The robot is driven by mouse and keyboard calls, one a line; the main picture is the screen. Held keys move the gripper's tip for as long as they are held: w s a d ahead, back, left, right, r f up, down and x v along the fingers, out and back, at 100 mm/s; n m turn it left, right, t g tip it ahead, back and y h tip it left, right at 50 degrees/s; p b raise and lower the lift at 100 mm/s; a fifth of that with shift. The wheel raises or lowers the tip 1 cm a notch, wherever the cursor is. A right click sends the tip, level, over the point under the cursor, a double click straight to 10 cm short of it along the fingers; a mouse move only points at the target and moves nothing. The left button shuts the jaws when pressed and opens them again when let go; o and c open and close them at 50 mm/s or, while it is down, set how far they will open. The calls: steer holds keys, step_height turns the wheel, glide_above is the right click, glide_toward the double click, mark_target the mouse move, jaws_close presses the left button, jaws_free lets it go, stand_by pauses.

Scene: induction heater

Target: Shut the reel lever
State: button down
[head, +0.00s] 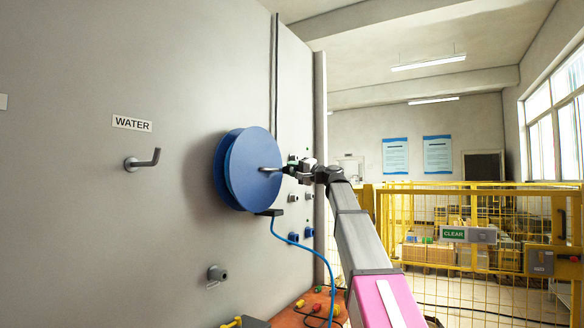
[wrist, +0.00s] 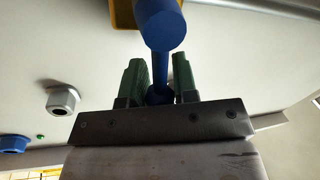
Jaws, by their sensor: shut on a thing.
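My gripper (wrist: 160,85) has its green fingers on either side of a blue lever (wrist: 163,28) in the wrist view. The lever has a thick round end toward the camera and a narrower stem passing between the fingers. In the head view my gripper (head: 294,168) is beside the panel, just right of the large blue reel (head: 236,170). A short grey bar (head: 270,170) sticks out from the middle of the reel toward my gripper. The blue lever cannot be made out in the head view, so its exact link to the reel is unclear.
Grey and blue fittings (head: 293,237) sit on the panel below my gripper, and a blue hose (head: 318,257) hangs there. A hook (head: 142,160) under the WATER sign is on the left. A yellow fence (head: 480,215) stands at right. A yellow part (wrist: 122,14) is near the lever.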

steer(key=shift+f+m, duration=0.5)
steer(key=shift+m, duration=0.5)
steer(key=c, duration=0.9)
jaws_free()
steer(key=shift+d, duration=0.1)
steer(key=v, duration=1)
steer(key=shift+s+d, duration=0.2)
steer(key=shift+s, duration=0.15)
steer(key=shift+d+f, duration=0.1)
